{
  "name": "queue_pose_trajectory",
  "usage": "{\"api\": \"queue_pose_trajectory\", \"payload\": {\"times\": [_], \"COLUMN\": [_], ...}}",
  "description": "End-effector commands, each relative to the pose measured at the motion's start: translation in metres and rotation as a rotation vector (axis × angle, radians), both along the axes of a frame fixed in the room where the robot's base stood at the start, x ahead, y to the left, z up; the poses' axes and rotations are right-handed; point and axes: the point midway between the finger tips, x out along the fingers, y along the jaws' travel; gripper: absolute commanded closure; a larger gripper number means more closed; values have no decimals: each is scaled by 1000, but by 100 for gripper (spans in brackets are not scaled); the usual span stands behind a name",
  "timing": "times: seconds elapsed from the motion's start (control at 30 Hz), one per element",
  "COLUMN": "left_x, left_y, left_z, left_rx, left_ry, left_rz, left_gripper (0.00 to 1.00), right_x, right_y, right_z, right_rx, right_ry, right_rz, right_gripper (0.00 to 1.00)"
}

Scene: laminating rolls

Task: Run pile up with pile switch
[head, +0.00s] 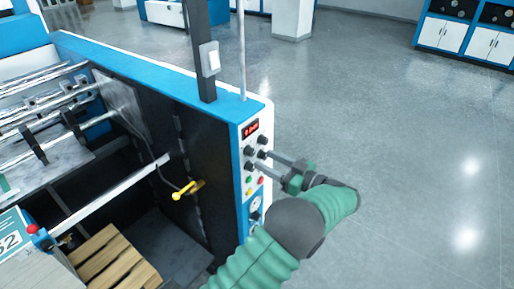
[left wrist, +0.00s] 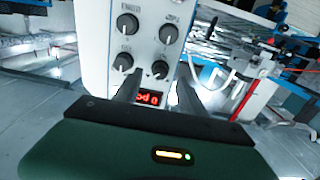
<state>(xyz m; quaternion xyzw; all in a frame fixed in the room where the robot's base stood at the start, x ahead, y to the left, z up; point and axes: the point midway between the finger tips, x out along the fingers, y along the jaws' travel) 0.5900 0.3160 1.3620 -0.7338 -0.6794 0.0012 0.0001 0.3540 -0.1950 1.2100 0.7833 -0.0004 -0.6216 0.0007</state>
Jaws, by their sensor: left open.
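The control panel (head: 256,206) on the machine's corner has a red display (head: 251,129) with several black knobs (head: 249,151) below it. In the left wrist view the panel appears upside down, with the knobs (left wrist: 127,24) above the display (left wrist: 156,98). Their labels are too blurred to tell which is the pile switch. My left gripper (head: 265,162) is open and empty, its fingers pointing at the knobs. In the left wrist view its fingertips (left wrist: 158,73) straddle the lower right knob (left wrist: 160,69); I cannot tell if they touch it. My right gripper is not in view.
Colored buttons and a gauge (head: 254,216) sit lower on the panel. A yellow handle (head: 187,190) is on the machine's dark side, with a wooden pallet (head: 115,262) at lower left. A grey post (head: 206,50) rises above. The floor at right is clear.

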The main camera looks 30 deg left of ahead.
Motion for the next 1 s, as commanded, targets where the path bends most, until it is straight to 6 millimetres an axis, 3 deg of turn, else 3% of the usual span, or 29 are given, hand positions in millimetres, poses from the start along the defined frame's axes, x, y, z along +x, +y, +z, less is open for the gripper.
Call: {"api": "queue_pose_trajectory", "payload": {"times": [0.03, 0.23, 0.57, 0.9, 1.0], "left_x": [1, 3, 4, 4, 5], "left_y": [12, 42, 47, 47, 47], "left_z": [6, 2, -1, 0, 0], "left_rx": [1, 1, -1, 0, 0], "left_ry": [3, 1, 0, -1, -1], "left_rz": [2, 1, -2, -2, -2], "left_gripper": [52, 52, 53, 98, 100], "right_x": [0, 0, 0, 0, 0], "right_y": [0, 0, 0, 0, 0], "right_z": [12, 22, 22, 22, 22], "right_rx": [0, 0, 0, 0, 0], "right_ry": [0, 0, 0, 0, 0], "right_rz": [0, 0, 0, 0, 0], "right_gripper": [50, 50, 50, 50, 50]}}
